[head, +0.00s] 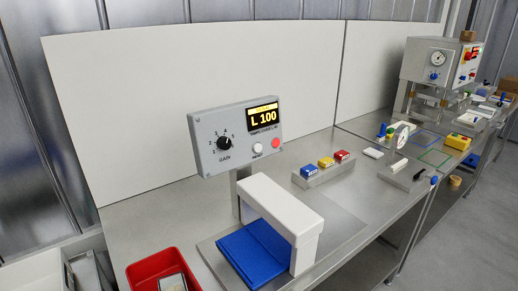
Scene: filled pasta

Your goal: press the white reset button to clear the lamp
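A grey control box (238,137) stands on a post above the steel bench, near the middle of the head view. The small round white reset button (257,148) is on its front face, below the display. A round red lamp (276,143) sits just right of the button; I cannot tell for sure whether it is lit. The display (263,115) shows "L 100" in yellow. A black gain knob (224,143) is at the left of the face. Neither of my grippers is in view, and nothing touches the button.
A white arch (285,205) over a blue mat (250,255) stands in front of the box. A red bin (140,270) is at lower left. A block rack (325,174) holds blue, yellow and red blocks at right. White panels (200,75) back the bench.

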